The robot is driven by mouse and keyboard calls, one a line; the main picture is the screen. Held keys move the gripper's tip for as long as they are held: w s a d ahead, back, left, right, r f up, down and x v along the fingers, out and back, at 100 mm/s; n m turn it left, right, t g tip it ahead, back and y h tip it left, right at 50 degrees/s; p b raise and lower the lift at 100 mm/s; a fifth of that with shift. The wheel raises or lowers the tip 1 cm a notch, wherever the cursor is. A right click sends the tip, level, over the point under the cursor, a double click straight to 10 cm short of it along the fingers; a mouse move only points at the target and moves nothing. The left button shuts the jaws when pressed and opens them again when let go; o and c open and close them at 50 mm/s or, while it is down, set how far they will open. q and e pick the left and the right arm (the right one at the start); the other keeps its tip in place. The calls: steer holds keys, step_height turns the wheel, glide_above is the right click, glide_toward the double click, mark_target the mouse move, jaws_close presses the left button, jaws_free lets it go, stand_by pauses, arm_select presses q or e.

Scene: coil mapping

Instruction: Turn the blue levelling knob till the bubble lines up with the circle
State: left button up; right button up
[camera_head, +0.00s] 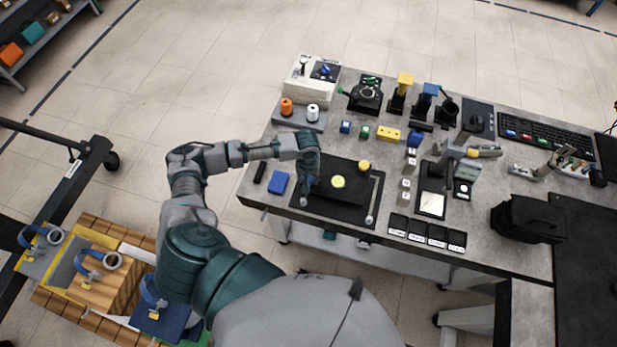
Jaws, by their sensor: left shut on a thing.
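The levelling plate is a dark block on a black mat (335,211) near the front left of the bench. A round yellow-green bubble level (338,182) sits on the block. The bubble and circle are too small to tell apart. A yellow knob (364,165) stands at the block's back right. My left gripper (306,190) points down at the block's left side, shut on the blue levelling knob, which is mostly hidden by the fingers. My right gripper is not in view.
A blue block (278,183) lies left of the mat. A silver wrench-like tool (374,196) lies on the mat's right side. Black tiles (428,233) line the front edge. Small coloured blocks, spools (287,106) and a grey-handled tool (456,152) stand behind and right.

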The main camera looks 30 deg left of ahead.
arm_select(q)
steer(key=shift+r+m+p, duration=0.2)
steer(key=shift+m+p, duration=1.3)
steer(key=shift+p, duration=0.7)
steer(key=m+p, duration=0.1)
steer(key=m, duration=0.1)
steer(key=shift+f+m+p, duration=0.1)
steer(key=shift+m+p, duration=0.2)
steer(key=shift+f+m, duration=0.1)
steer(key=shift+m, duration=0.9)
steer(key=m, duration=1)
steer(key=shift+s+a+f, duration=0.1)
steer(key=o, duration=1.1)
steer(key=shift+o, duration=0.2)
